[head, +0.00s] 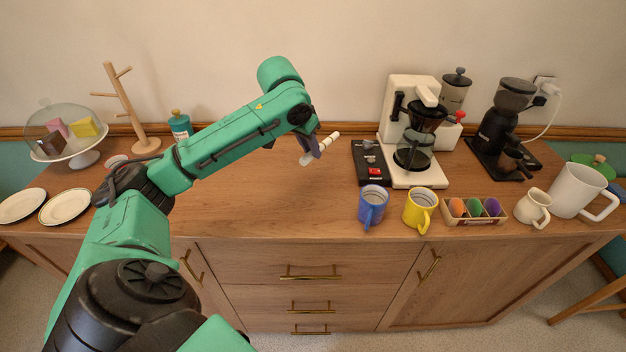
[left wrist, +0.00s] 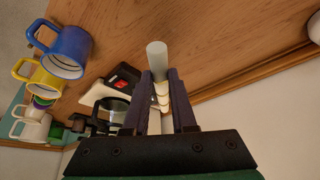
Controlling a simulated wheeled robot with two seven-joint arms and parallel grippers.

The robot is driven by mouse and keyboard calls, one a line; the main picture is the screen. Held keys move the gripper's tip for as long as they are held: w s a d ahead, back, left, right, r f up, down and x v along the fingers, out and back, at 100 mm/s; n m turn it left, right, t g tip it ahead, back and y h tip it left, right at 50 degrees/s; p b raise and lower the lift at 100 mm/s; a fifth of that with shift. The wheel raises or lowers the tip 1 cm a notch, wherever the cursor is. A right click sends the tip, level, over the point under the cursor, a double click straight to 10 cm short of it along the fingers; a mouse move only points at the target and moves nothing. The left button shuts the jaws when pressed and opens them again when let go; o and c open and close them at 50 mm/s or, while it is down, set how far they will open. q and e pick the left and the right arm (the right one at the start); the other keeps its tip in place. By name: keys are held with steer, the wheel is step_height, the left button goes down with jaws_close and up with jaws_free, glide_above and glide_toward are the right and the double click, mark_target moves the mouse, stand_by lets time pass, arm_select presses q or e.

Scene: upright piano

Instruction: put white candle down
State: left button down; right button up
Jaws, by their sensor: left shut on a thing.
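The white candle (head: 331,140) is a slim white stick held at a tilt above the wooden counter (head: 275,200). My left gripper (head: 316,147) is shut on the candle, over the clear middle of the counter to the left of the coffee maker. In the left wrist view, the candle (left wrist: 157,60) sticks out beyond the two dark fingers of my left gripper (left wrist: 160,95). I cannot tell whether its lower end touches the counter. My right gripper is not in view.
A black tray with a red item (head: 368,160), a blue mug (head: 373,205), a yellow mug (head: 419,210) and a white coffee maker (head: 402,105) stand right of the candle. Plates (head: 65,207), a cake stand (head: 85,157) and a wooden mug tree (head: 125,105) are at left. The counter's middle is clear.

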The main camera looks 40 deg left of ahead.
arm_select(q)
glide_above(316, 188)
steer(key=s, duration=0.2)
step_height(316, 188, down, 6)
steer(key=shift+a+f, duration=0.1)
steer(key=shift+a, duration=0.05)
steer(key=x, duration=0.3)
steer(key=shift+s+f, duration=0.15)
steer(key=shift+s, duration=0.05)
steer(key=shift+s+f, duration=0.25)
steer(key=shift+f, duration=1.15)
steer(key=c, duration=0.7)
jaws_free()
steer(key=shift+f, duration=0.1)
steer(key=shift+c, duration=0.2)
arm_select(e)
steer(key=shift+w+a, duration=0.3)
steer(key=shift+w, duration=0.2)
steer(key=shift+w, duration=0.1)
